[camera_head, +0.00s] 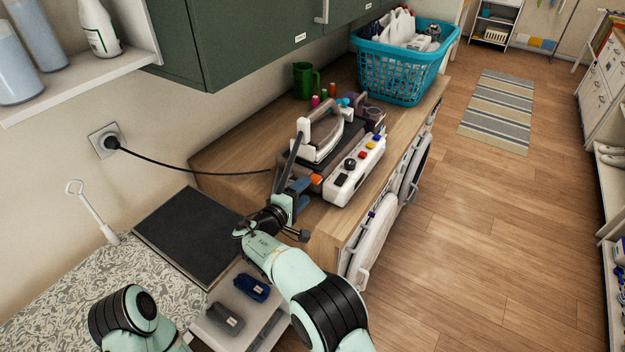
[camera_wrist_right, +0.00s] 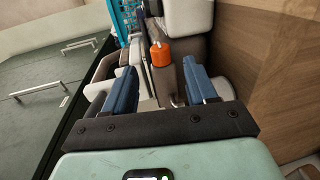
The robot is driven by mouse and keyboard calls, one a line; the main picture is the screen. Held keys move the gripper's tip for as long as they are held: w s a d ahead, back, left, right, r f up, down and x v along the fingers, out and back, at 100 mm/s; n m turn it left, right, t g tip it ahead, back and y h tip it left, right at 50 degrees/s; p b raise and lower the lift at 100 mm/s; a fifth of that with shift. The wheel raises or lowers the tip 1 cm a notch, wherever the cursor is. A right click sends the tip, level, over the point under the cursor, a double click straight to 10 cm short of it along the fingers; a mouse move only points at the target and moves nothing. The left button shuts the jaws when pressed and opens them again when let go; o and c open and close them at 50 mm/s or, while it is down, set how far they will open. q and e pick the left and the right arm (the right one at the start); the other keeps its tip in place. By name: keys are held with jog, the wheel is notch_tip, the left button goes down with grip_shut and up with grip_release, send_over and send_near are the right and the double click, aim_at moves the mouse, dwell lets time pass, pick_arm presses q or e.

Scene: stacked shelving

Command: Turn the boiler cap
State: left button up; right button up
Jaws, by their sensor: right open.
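The steam iron station (camera_head: 355,170) stands on the wooden counter, with a white control panel and coloured buttons. Its orange boiler cap (camera_head: 316,180) is at the near end, and it also shows in the right wrist view (camera_wrist_right: 160,54) as a ribbed orange knob. The iron (camera_head: 320,133) rests on top of the station. My right gripper (camera_head: 292,192) is at the near end of the station, close to the cap. In the right wrist view its blue fingers (camera_wrist_right: 162,84) are apart, with the cap ahead between them and nothing held. My left gripper is out of view.
A black cable (camera_head: 190,170) runs from the wall socket (camera_head: 106,141) toward the station. A green mug (camera_head: 304,80) and a teal laundry basket (camera_head: 400,68) stand farther along the counter. Green cabinets (camera_head: 260,40) hang above. The floor on the right is open.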

aim_at(314, 182)
jog(key=p+x, duration=0.1)
jog(key=x, duration=0.3)
jog(key=shift+w+d+r, duration=0.1)
jog(key=shift+w+d, duration=0.05)
jog(key=shift+w, duration=0.1)
jog(key=shift+w+d+f+p, duration=0.25)
jog(key=shift+w+d+p, duration=0.05)
jog(key=shift+w, duration=0.15)
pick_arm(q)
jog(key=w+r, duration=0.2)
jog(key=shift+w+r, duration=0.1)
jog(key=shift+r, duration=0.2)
pick_arm(e)
jog(key=shift+s, duration=0.1)
